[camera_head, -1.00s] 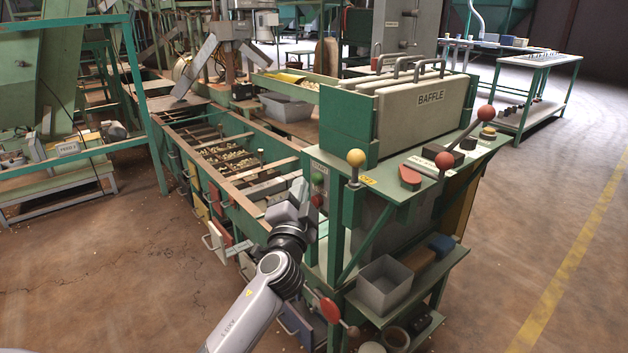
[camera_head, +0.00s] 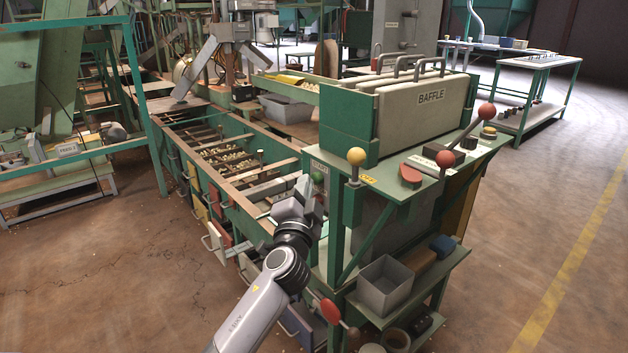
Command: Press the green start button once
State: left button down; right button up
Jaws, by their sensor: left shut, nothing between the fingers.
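The green start button (camera_head: 319,178) sits on a small upright panel on the green machine frame, below a small label plate (camera_head: 319,166). My left gripper (camera_head: 306,187) is shut and empty. Its fingertips are just left of the green button in the picture; I cannot tell whether they touch it. The gripper hides the lower part of the panel, where a red button showed earlier. My right gripper is not in view.
A grey BAFFLE box (camera_head: 428,101) stands on the green machine top. A grey bin (camera_head: 384,285) sits on a lower shelf. The floor at left is open.

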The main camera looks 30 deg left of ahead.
pick_arm(q)
jog(key=shift+w+d, duration=0.15)
jog(key=shift+w, duration=0.15)
jog(key=shift+s, duration=0.15)
dwell(0.5)
jog(key=shift+s+a, duration=0.35)
jog(key=shift+s, duration=0.35)
jog(key=shift+s, duration=0.15)
jog(key=s, duration=0.1)
jog(key=s+a+p, duration=0.1)
jog(key=s, duration=0.1)
jog(key=s+a, duration=0.1)
jog(key=shift+s, duration=0.2)
